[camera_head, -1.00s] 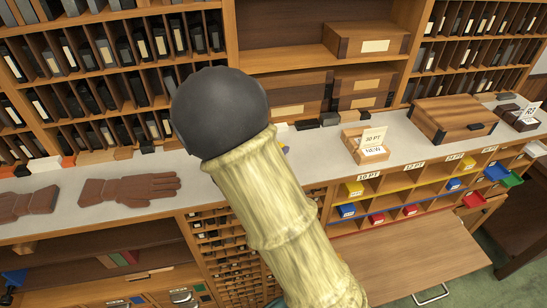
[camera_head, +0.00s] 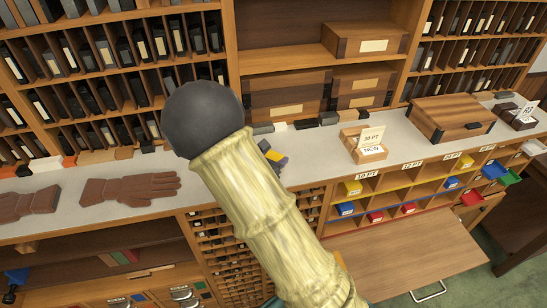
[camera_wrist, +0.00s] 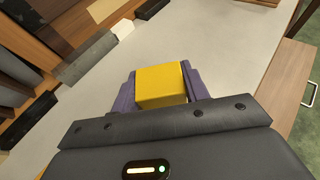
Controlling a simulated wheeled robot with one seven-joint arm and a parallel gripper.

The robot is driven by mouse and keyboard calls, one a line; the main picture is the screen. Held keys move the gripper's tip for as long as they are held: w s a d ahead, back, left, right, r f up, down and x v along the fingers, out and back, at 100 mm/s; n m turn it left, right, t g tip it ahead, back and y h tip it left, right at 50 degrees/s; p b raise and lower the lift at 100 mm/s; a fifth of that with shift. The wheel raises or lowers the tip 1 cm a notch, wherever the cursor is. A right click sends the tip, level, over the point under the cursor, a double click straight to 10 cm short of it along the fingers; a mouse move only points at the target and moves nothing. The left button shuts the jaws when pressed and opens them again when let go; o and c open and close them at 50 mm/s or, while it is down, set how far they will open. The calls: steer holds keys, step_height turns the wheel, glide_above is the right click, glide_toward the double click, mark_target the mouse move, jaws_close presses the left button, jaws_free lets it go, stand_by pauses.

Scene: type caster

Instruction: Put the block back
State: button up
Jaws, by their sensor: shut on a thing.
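A yellow block (camera_wrist: 161,86) sits between the two purple fingers of my gripper (camera_wrist: 158,70) in the wrist view, with a finger against each side. It is over the pale grey counter, and I cannot tell its height above it. In the head view my gripper (camera_head: 270,152) shows only partly past my arm, above the counter left of the "30 PT" box. A rack of labelled compartments (camera_head: 408,172) lies under the counter's front edge at the right. It holds yellow blocks above and blue and red blocks below.
An open wooden box with cards (camera_head: 363,147) and a closed wooden case (camera_head: 449,119) stand on the counter (camera_head: 315,172). Brown gloves (camera_head: 130,188) lie at the left. Small dark blocks line the back. A wooden board with a handle (camera_head: 410,262) juts out below the rack.

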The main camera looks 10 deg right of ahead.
steer(key=shift+f, duration=0.2)
steer(key=o, duration=1)
steer(key=shift+r, duration=0.1)
steer(key=shift+r, duration=0.15)
steer(key=b+v, duration=0.4)
steer(key=v, duration=0.8)
